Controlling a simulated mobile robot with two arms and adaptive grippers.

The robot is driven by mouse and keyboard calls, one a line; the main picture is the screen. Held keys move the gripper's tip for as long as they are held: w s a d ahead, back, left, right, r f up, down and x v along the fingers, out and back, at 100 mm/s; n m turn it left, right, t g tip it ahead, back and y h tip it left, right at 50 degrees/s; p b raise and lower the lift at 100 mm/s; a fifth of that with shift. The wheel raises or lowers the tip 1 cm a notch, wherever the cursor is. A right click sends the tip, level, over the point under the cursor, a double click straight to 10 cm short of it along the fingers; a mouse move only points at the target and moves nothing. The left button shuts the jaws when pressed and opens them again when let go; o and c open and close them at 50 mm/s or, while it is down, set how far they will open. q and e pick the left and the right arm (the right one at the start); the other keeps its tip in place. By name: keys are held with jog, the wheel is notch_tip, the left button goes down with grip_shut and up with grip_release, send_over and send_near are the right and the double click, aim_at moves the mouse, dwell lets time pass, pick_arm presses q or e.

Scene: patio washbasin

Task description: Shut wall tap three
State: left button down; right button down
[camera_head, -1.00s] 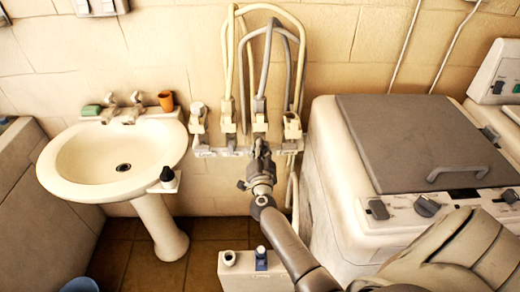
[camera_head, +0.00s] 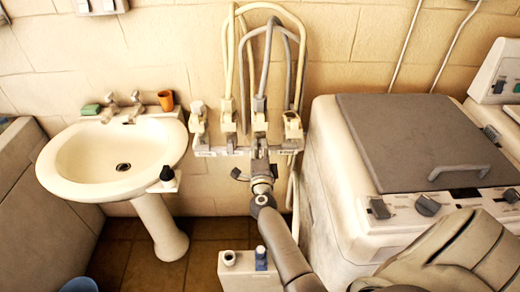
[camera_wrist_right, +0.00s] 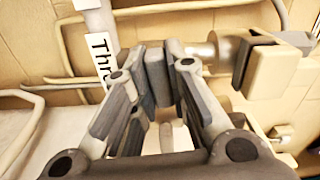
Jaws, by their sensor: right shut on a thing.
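Several wall taps stand in a row on a pale wall rail (camera_head: 225,152) with hoses rising from them. Wall tap three (camera_head: 259,122) is the third from the left, with a grey hose above it. The right wrist view shows a label starting "Thr" (camera_wrist_right: 102,62) beside a pale pipe. My right gripper (camera_head: 260,148) is in front of tap three, just below its body. In the right wrist view its fingers (camera_wrist_right: 157,62) are shut on a small grey block, the tap's lever (camera_wrist_right: 157,78). The lever is mostly hidden by my gripper in the head view. My left gripper is not in view.
Wall tap four (camera_head: 292,127) is close on the right, and tap two (camera_head: 229,120) on the left. A washbasin (camera_head: 70,180) stands at left and a washing machine (camera_head: 330,150) at right. A low pale box (camera_head: 240,283) with small items is below.

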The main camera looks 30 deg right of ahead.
jog(key=shift+f+m, duration=0.1)
jog(key=shift+m, duration=0.5)
jog(key=c, duration=1.4)
grip_release()
